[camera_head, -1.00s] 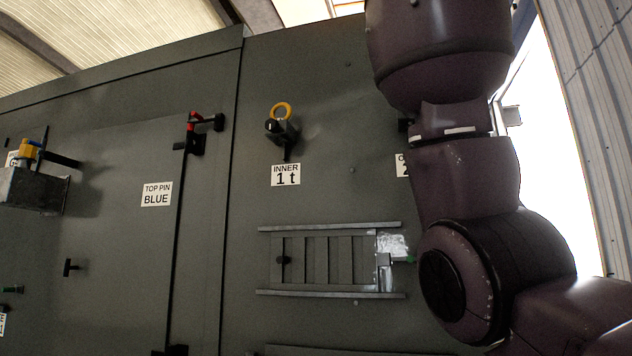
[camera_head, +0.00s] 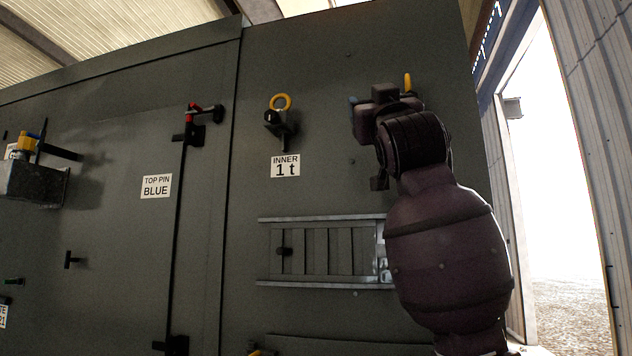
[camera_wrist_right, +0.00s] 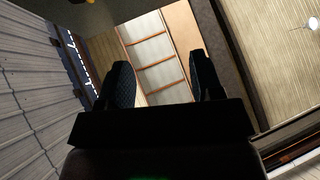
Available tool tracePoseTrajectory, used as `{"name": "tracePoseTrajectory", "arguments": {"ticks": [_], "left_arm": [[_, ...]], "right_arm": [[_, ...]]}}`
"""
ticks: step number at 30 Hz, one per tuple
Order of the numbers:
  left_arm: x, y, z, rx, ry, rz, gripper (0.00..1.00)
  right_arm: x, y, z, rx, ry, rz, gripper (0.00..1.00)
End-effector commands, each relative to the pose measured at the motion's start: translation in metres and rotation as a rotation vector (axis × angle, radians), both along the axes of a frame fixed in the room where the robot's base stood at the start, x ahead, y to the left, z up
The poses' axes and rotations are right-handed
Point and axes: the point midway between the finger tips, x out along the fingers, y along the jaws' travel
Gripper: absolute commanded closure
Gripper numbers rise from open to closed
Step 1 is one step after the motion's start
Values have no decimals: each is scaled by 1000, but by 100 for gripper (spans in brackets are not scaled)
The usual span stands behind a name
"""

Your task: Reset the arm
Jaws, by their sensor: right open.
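My right arm rises from the lower right in the head view, in front of the green enclosure wall (camera_head: 340,190). Its wrist end is raised near the upper middle, and the gripper is mostly hidden there by the wrist. In the right wrist view my right gripper (camera_wrist_right: 162,82) shows two dark fingers apart with nothing between them. It points up toward the roof panels (camera_wrist_right: 155,55). My left gripper is in neither view.
A yellow ring fitting (camera_head: 281,102) sits above the "INNER 1 t" label (camera_head: 285,166). A slatted vent (camera_head: 325,252) is below. A red-handled latch (camera_head: 195,125) and metal box (camera_head: 32,183) are left. A bright doorway (camera_head: 565,180) is open at right.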

Motion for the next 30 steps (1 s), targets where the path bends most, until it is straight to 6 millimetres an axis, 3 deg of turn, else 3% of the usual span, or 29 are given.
{"name": "tracePoseTrajectory", "arguments": {"ticks": [1, 6, 15, 23, 30], "left_arm": [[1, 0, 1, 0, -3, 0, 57], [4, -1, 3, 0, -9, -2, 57], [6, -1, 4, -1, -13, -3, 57], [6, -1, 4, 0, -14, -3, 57], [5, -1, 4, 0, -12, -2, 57]], "right_arm": [[15, -3, -26, -13, 12, 0, 40], [51, -11, -103, -50, 45, 11, 40], [90, -32, -250, -86, 141, 30, 40], [96, -55, -382, -93, 258, 42, 40], [79, -78, -503, -81, 393, 46, 40]]}}
